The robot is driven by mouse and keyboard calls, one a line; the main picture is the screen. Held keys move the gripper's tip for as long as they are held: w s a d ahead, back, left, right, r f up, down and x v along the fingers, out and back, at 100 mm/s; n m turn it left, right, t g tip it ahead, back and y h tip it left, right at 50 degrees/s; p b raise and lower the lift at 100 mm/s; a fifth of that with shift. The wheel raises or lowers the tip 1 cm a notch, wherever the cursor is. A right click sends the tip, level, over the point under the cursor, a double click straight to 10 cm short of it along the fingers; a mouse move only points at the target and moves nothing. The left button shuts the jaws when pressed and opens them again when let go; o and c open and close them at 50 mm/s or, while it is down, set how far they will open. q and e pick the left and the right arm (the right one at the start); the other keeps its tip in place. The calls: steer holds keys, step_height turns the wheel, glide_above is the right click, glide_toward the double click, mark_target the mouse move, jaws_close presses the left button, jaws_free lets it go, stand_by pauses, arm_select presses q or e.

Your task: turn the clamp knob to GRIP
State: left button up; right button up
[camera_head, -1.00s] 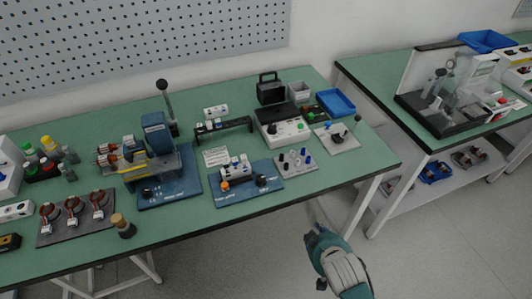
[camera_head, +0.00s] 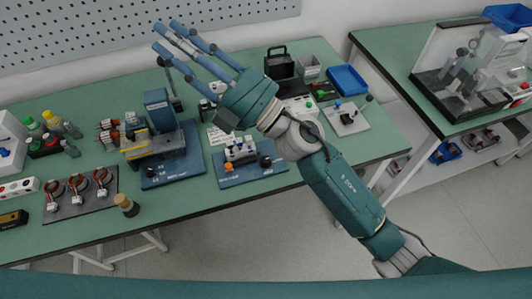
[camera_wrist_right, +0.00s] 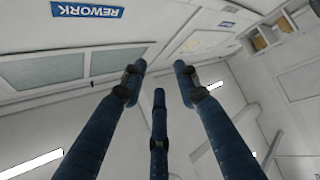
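Two blue-based fixtures stand on the green bench. The middle fixture (camera_head: 250,180) carries a white-and-dark part, an orange knob (camera_head: 228,167) at its left and a black knob (camera_head: 265,162) at its right. The left fixture (camera_head: 172,172) has a blue upright block, a yellow-edged bed and a small dark knob (camera_head: 150,172) at its front. I cannot read which knob is the clamp knob, nor any GRIP mark. My right gripper (camera_head: 172,42) is raised above the bench back, fingers spread, empty. The right wrist view shows its three fingers (camera_wrist_right: 158,84) apart. My left gripper is out of view.
My right forearm crosses over the bench and hides part of a white-topped unit (camera_head: 298,106). A blue tray (camera_head: 348,79) and a black toolbox (camera_head: 280,66) stand at the back right. A rack of several copper-coloured stators (camera_head: 80,205) lies left. A pegboard (camera_head: 130,35) stands behind.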

steer(key=s+a+f+n+g, duration=0.3)
steer(key=s+a+n+g, duration=0.35)
steer(key=n+g, duration=0.2)
steer(key=n+g+h, duration=0.2)
steer(key=n+h, duration=0.2)
steer(key=h, duration=1.7)
glide_toward(266, 159)
steer(key=f+p, duration=0.1)
steer(key=f, duration=0.2)
steer(key=f+p, duration=0.1)
steer(key=f, duration=0.3)
steer(key=shift+s+a+p, duration=0.1)
steer(key=shift+a+p, duration=0.1)
steer(key=shift+p, duration=0.15)
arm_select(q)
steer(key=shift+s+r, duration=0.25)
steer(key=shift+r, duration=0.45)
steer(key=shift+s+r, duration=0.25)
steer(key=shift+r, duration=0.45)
arm_select(e)
steer(key=shift+f, duration=0.85)
